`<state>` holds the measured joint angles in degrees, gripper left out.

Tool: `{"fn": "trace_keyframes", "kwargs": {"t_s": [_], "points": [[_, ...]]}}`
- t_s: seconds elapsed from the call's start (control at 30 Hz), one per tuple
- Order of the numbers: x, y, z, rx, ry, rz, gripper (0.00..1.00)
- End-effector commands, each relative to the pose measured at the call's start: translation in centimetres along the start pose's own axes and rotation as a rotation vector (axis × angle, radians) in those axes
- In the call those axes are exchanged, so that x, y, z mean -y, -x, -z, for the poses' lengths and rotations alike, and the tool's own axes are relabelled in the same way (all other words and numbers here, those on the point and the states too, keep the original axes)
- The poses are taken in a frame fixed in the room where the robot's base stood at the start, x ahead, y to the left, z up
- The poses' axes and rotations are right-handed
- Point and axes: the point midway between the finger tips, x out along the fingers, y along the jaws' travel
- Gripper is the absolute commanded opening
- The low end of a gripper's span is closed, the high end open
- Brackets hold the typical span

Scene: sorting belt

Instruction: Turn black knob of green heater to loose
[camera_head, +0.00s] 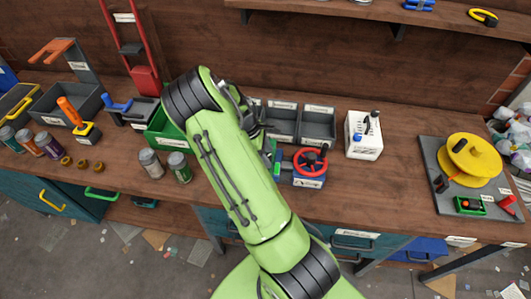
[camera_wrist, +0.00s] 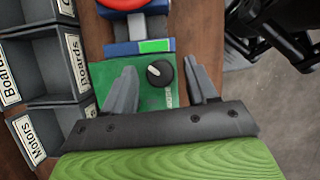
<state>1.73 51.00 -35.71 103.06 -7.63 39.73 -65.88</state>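The green heater (camera_wrist: 150,98) shows below my gripper in the wrist view. Its round black knob (camera_wrist: 160,74) has a white pointer mark, and a white label with small lettering lies beside it. My gripper (camera_wrist: 161,65) is open, with one grey finger on each side of the knob in the picture. Both fingers appear apart from the knob; their height above it is hard to tell. In the head view, a small green part of the heater (camera_head: 275,157) shows beside my arm, which hides the rest and the fingertips.
A blue and grey device with a red wheel (camera_head: 311,161) stands right beside the heater. Grey labelled bins (camera_head: 318,126) stand behind it. A white box (camera_head: 363,136) and a yellow reel (camera_head: 474,157) are farther right.

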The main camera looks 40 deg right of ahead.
Motion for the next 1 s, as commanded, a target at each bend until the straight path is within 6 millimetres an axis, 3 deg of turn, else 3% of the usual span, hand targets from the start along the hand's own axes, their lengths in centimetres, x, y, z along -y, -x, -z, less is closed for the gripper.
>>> {"fn": "trace_keyframes", "kwargs": {"t_s": [0.27,0.37,0.8,1.0], "points": [[0.0,0.1,0.0,0.000,0.000,0.000,0.58],[-0.1,1.3,0.1,-0.002,0.001,-0.003,0.58],[-0.1,13.2,0.0,-0.002,0.001,-0.004,0.58],[0.0,15.6,0.0,0.000,0.000,-0.001,0.58]]}}
